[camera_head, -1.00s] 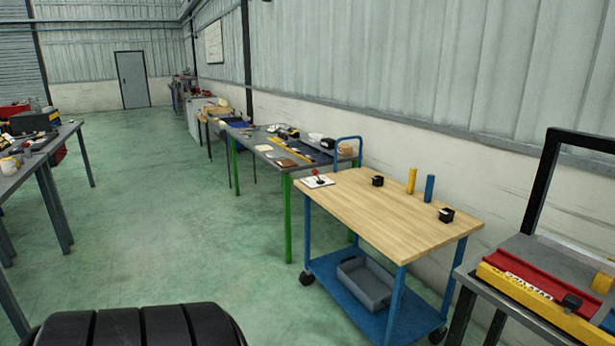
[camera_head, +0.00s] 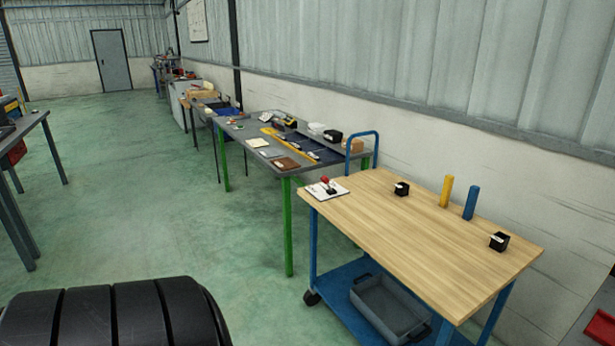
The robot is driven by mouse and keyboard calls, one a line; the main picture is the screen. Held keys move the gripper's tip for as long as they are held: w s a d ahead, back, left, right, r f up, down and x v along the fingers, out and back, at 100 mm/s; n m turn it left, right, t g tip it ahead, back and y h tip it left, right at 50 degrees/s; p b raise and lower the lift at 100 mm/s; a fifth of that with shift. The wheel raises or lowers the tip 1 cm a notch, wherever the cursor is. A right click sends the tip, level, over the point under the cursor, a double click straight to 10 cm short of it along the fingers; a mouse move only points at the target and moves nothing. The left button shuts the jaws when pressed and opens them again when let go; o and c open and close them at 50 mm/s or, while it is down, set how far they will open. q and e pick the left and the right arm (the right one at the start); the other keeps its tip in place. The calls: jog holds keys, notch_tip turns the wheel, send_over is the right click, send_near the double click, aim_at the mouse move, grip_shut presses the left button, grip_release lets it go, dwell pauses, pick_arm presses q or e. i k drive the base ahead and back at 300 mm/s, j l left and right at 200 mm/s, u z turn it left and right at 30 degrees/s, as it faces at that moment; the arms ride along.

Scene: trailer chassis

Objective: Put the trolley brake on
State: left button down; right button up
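The trolley (camera_head: 430,235) has a wooden top, a blue frame with a blue push handle (camera_head: 362,140) at its far end, and dark caster wheels (camera_head: 311,298). A small lever with a red knob (camera_head: 326,184) stands on a white plate (camera_head: 335,192) at the top's left corner. I cannot tell from this view whether it is the brake or how it is set. Neither of my grippers shows in the head view.
A grey bin (camera_head: 388,308) sits on the lower shelf. A green-legged workbench (camera_head: 230,128) stands behind.

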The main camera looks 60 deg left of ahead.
aim_at(325, 179)
jog(key=i+j, duration=0.1)
jog(key=j, duration=0.35)
jog(key=i+j, duration=0.1)
jog(key=j, duration=0.3)
jog(key=i+j, duration=0.1)
jog(key=j, duration=0.35)
jog(key=i+j, duration=0.1)
jog(key=j, duration=0.35)
jog(key=i+j, duration=0.1)
jog(key=j, duration=0.75)
jog(key=i+j+u, duration=0.1)
jog(key=j, duration=0.35)
jog(key=i+j, duration=0.2)
jog(key=j, duration=0.25)
